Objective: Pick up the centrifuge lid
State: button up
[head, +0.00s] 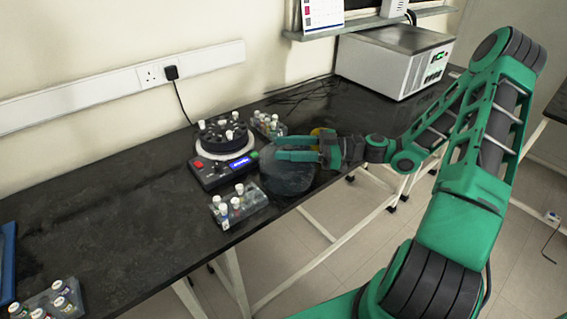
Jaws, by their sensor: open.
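The centrifuge lid, a dark, see-through round cover (287,180), lies on the black bench near its front edge. The centrifuge (213,178), with a black rotor holding white-capped tubes and a lit blue display, stands just left of the lid. My gripper (277,148) reaches in from the right with its fingers pointing left. It is open, at the far part of the lid in the picture, and covers some of it. I cannot tell whether the fingers touch the lid or are above it. Nothing shows held in the fingers.
A rack of vials (238,205) stands in front of the centrifuge, and another rack (268,123) is behind it. A third rack (50,300) is at the lower left. A large white machine (395,62) stands at the back right. The bench's left middle is clear.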

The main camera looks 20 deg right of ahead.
aim_at(275, 147)
jog(key=shift+x, duration=1.65)
grip_shut()
jog(key=shift+r, duration=0.1)
